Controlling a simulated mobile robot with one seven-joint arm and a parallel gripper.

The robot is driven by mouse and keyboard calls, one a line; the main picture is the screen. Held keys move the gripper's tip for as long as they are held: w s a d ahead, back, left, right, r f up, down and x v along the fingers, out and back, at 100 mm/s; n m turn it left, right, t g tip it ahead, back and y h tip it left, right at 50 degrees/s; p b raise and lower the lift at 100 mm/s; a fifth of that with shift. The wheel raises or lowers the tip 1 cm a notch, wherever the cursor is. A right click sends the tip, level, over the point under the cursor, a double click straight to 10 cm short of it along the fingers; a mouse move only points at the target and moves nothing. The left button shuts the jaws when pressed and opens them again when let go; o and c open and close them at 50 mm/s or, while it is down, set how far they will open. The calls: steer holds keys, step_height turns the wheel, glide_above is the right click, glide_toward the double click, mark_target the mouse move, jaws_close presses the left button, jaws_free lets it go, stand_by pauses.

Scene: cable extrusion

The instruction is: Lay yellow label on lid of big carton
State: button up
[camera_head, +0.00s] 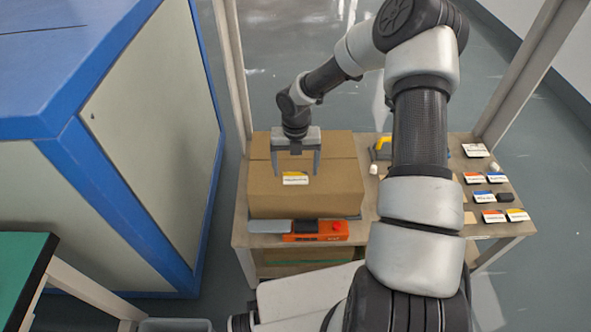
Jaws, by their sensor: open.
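The big carton (335,192) is a closed brown box on the left part of the workbench. A small white label with a yellow-orange stripe (295,179) appears to lie flat on its lid. My gripper (296,172) points down over the carton, with its two fingers apart and nothing seen held between them. The label is just in front of and below the fingertips; I cannot tell whether the fingertips touch the lid.
Several labels with coloured stripes, one of them yellow (517,214), lie at the bench's right. An orange and grey tool (318,231) lies along the bench's front edge. A yellow-handled item (382,146) is right of the carton. Bench posts rise on both sides.

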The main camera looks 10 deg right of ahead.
step_height(320, 180, up, 16)
steer(key=p, duration=0.3)
steer(key=shift+f, duration=0.15)
stand_by(0.4)
step_height(320, 180, up, 13)
steer(key=m+t+h+p, duration=0.1)
steer(key=m+t+h, duration=0.1)
steer(key=m, duration=0.9)
glide_above(296, 178)
steer(key=s+d, duration=0.1)
steer(key=s, duration=0.4)
steer(key=s+r+m+t, duration=0.3)
steer(key=s+r+m, duration=0.5)
steer(key=r+m, duration=0.5)
steer(key=s+a+f+m+y, duration=0.1)
steer(key=s+m+y, duration=0.1)
steer(key=s+m, duration=0.95)
step_height(296, 178, up, 15)
steer(key=s+n+p, duration=0.1)
steer(key=p, duration=1.3)
steer(key=shift+s+n+t, duration=0.15)
steer(key=shift+n+t, duration=0.15)
steer(key=shift+n, duration=0.05)
